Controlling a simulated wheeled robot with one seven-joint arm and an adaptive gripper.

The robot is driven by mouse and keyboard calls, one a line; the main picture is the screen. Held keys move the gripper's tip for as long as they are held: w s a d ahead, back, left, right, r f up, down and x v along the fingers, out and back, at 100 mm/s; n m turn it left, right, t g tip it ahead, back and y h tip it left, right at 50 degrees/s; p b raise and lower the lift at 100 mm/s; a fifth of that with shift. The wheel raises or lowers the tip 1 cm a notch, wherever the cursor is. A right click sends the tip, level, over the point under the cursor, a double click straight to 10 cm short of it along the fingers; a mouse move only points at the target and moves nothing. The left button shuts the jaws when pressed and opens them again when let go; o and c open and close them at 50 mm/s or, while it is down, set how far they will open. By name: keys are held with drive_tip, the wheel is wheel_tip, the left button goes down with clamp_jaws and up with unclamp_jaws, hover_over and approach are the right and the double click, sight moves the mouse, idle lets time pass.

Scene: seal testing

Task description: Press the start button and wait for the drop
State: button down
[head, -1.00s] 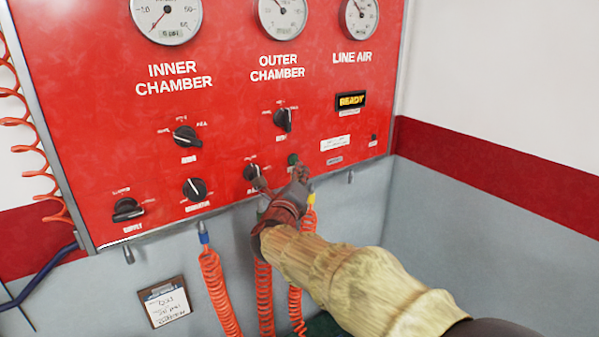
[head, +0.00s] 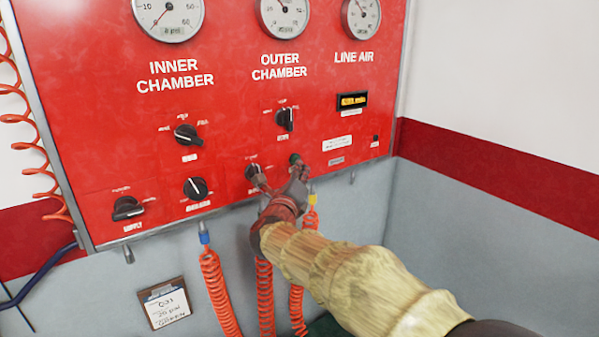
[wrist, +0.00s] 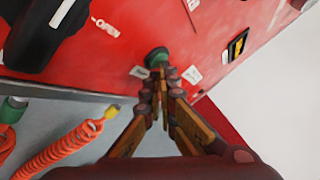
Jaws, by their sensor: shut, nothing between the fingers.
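The green start button (wrist: 157,57) is on the lower edge of the red panel (head: 105,80). It shows in the head view as a small dark green knob (head: 294,158), partly hidden by my gripper. My gripper (wrist: 160,72) is shut and empty, its fingertips right at the button; I cannot tell whether they touch it. In the head view my gripper (head: 297,172) reaches up to the panel from the lower right. The small display (head: 352,101) is lit amber with small text that I cannot read clearly.
Black knobs (head: 188,135) are spread over the panel, one (head: 253,171) close left of my gripper. Gauges (head: 283,15) line the top. Orange coiled hoses (head: 215,285) hang below, near my arm. A clipboard (head: 164,305) is on the grey wall. The right wall is clear.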

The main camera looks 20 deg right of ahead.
drive_tip(key=shift+s+d+b, duration=0.1)
drive_tip(key=shift+s+b, duration=0.2)
drive_tip(key=shift+b, duration=0.05)
drive_tip(key=s+b, duration=0.1)
drive_tip(key=s, duration=0.1)
drive_tip(key=s+d+b, duration=0.1)
drive_tip(key=s+b, duration=0.1)
drive_tip(key=s, duration=0.1)
drive_tip(key=shift+s+d, duration=0.35)
drive_tip(key=shift+d, duration=0.05)
idle(0.8)
